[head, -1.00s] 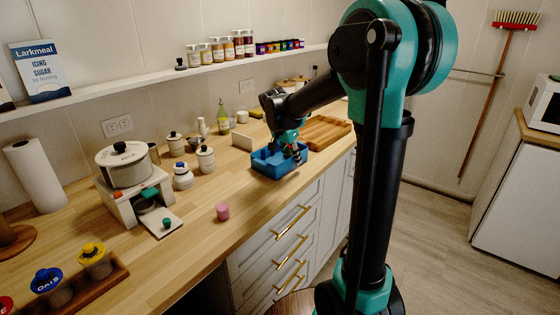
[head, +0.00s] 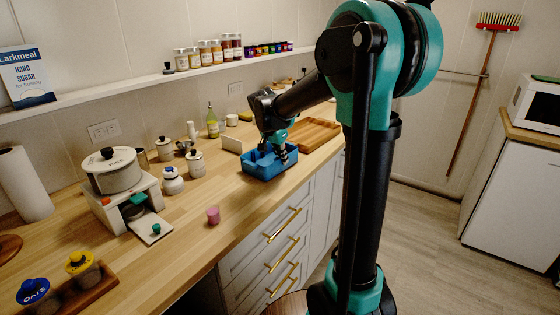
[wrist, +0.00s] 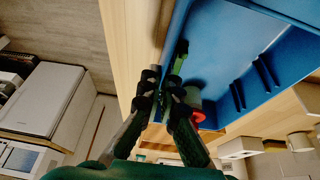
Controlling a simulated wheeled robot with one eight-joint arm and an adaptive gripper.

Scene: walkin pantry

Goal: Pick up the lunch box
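The lunch box appears to be the blue open box (head: 262,172) on the wooden counter near its front edge. In the wrist view its blue inside (wrist: 235,50) fills the upper right, with dark slots in one wall. My gripper (head: 283,155) is down at the box's right side. In the wrist view my gripper's fingers (wrist: 165,85) are close together at the box's near wall, partly overlapping the inside. Whether they grip the wall is hidden. A small red item (wrist: 196,115) shows beside the fingers.
A wooden tray (head: 316,135) lies right of the box. A white card-like block (head: 232,144), a green bottle (head: 212,124) and jars stand left and behind. A wall shelf (head: 130,88) runs above.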

